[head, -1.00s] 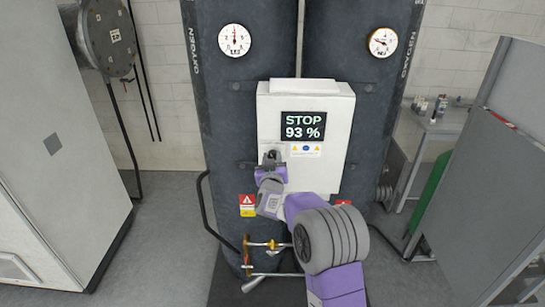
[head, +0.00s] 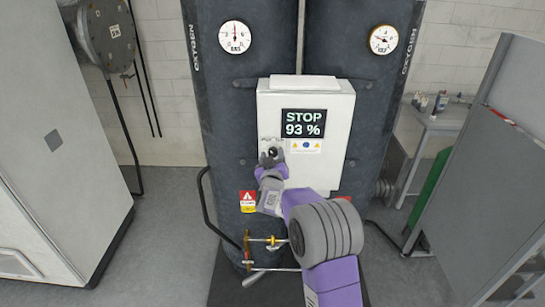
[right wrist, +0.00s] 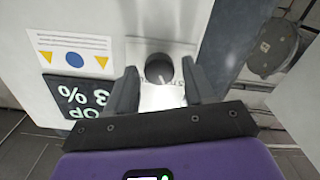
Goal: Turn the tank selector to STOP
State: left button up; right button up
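The white control box (head: 330,170) on the dark oxygen tanks has a display (head: 303,123) reading "STOP 93 %". The tank selector (head: 272,152) is a small black round knob on a light label plate at the box's left side. The knob also shows in the right wrist view (right wrist: 159,68), with a pale mark on it. My right gripper (head: 270,161) is just in front of and below the knob. In the right wrist view its fingers (right wrist: 160,82) are spread, with the knob between their tips and visible gaps on both sides. My left gripper is not in view.
Two gauges (head: 234,37) (head: 383,40) sit high on the tanks. Brass valve fittings (head: 268,241) and a black pipe handle (head: 206,215) are low in front. A grey cabinet (head: 60,150) stands left, and a grey panel (head: 480,190) stands right.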

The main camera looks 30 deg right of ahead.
jog(key=shift+o, duration=0.3)
jog(key=b+v, duration=0.1)
jog(key=v, duration=0.6)
jog(key=shift+s, duration=0.3)
jog(key=shift+a, duration=0.1)
jog(key=s+a+f+n+g+y+b, duration=0.1)
jog(key=s+a+f+g+y+b, duration=0.2)
jog(key=f, duration=0.9)
jog(key=s+a+f+g+y+b, duration=0.15)
jog(key=a+f, duration=0.35)
jog(key=f, duration=0.6)
jog(key=s+a+f+n+g+y+b, duration=0.1)
jog(key=s+a+f+g+y, duration=0.2)
jog(key=f, duration=0.9)
jog(key=s+a+f+g+y+b, duration=0.1)
jog(key=s+a+f+g+y, duration=0.1)
jog(key=s+a+f, duration=0.3)
jog(key=s+a+f+m+g+y+b, duration=0.1)
jog(key=s+a+f+g+y+b, duration=0.1)
jog(key=s+f, duration=0.5)
jog(key=s+a+f+m+g+y+b, duration=0.1)
jog(key=s+a+f, duration=0.5)
jog(key=s, duration=0.6)
jog(key=shift+a+g+y+b, duration=0.6)
jog(key=shift+a+g, duration=0.25)
jog(key=shift+g, duration=0.3)
jog(key=shift+f, duration=0.1)
jog(key=shift+c, duration=0.4)
